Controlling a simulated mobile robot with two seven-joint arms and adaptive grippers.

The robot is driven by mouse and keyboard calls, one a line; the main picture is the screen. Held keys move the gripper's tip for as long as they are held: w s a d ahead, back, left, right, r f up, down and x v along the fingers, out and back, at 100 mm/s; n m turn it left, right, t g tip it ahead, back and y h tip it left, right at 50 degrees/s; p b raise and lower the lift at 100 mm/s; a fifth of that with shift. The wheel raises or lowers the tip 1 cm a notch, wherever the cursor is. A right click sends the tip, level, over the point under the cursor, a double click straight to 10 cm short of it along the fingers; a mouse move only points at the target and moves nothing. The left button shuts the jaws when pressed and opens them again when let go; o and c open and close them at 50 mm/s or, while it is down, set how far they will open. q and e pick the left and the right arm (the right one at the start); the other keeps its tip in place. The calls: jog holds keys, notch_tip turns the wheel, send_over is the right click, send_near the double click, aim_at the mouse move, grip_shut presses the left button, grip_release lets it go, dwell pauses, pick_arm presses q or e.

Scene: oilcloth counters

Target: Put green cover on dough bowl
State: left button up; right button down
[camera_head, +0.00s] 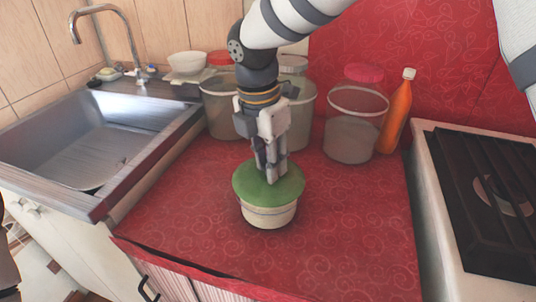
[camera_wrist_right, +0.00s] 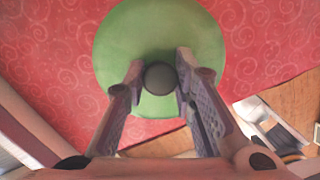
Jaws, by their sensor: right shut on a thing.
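The round green cover (camera_head: 250,188) is over the mouth of the cream dough bowl (camera_head: 268,215), which stands on the red counter. The cover looks roughly level and hides the bowl's opening. I cannot tell whether it rests fully on the rim. My right gripper (camera_head: 271,178) points down from above and is shut on the cover's dark round knob. In the right wrist view the knob (camera_wrist_right: 160,78) sits between the two fingers, with the green cover (camera_wrist_right: 125,50) spread beneath them; the bowl is hidden there. My left gripper is not in view.
The red oilcloth counter (camera_head: 340,220) is clear around the bowl. Behind stand clear jars (camera_head: 350,137) and an orange bottle (camera_head: 397,112). A metal sink (camera_head: 95,135) is at the left, a stove (camera_head: 495,190) at the right.

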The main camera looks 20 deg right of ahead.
dwell(0.9)
jog(key=shift+f, duration=0.3)
jog(key=c, duration=1.2)
grip_release()
jog(key=shift+c, duration=0.2)
jog(key=shift+r+p, duration=0.3)
jog(key=shift+r, duration=2.7)
